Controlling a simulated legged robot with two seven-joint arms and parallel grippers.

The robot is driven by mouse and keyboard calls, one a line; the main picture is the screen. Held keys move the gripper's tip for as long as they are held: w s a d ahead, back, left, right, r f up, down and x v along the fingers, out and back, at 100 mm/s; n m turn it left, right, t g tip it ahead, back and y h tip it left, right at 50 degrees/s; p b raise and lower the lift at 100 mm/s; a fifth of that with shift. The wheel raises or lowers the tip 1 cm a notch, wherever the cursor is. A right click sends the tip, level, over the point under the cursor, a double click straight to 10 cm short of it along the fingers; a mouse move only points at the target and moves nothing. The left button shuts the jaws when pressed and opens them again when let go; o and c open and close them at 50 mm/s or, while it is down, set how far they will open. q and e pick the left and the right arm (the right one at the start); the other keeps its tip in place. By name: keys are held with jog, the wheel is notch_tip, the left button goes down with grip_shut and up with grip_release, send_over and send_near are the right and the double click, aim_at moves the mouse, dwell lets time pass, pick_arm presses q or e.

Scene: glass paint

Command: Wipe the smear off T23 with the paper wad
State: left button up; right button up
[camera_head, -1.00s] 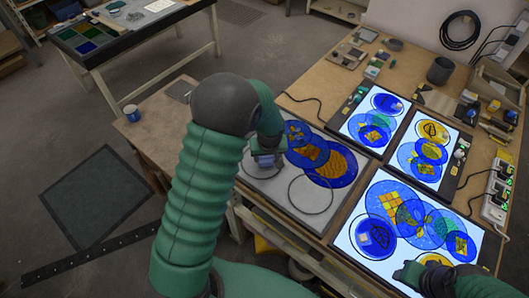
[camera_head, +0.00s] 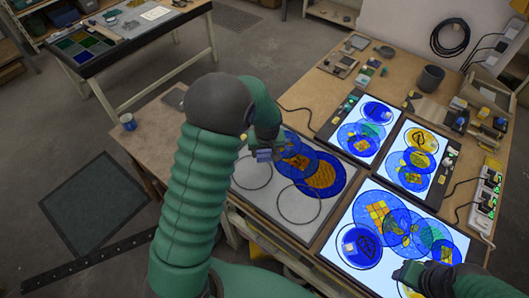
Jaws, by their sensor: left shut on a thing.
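My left gripper (camera_head: 264,154) is over the far edge of the unlit grey panel (camera_head: 282,222), beside its blue and amber glass discs. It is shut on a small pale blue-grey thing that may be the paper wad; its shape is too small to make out. The panel holds overlapping discs, one blue with an amber centre (camera_head: 322,175), and two empty ring outlines. I cannot tell which piece is T23, and no smear can be made out. My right gripper (camera_head: 408,272) is dark, low at the right over the near lit panel (camera_head: 350,218); its jaw opening is unclear.
Two smaller lit panels (camera_head: 340,118) with blue and amber discs lie behind. A dark cup (camera_head: 430,79), small tools and a power strip (camera_head: 486,200) line the far and right side. A blue mug (camera_head: 128,122) stands on the bare left tabletop.

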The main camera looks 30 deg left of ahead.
pick_arm(q)
jog(key=shift+w+a+r+p, duration=0.1)
jog(key=shift+w+r+p, duration=0.1)
jog(key=shift+r+p, duration=0.55)
jog(key=shift+r, duration=0.4)
jog(key=shift+s+a+r, duration=0.1)
jog(key=shift+s+r, duration=0.1)
jog(key=shift+f, duration=0.1)
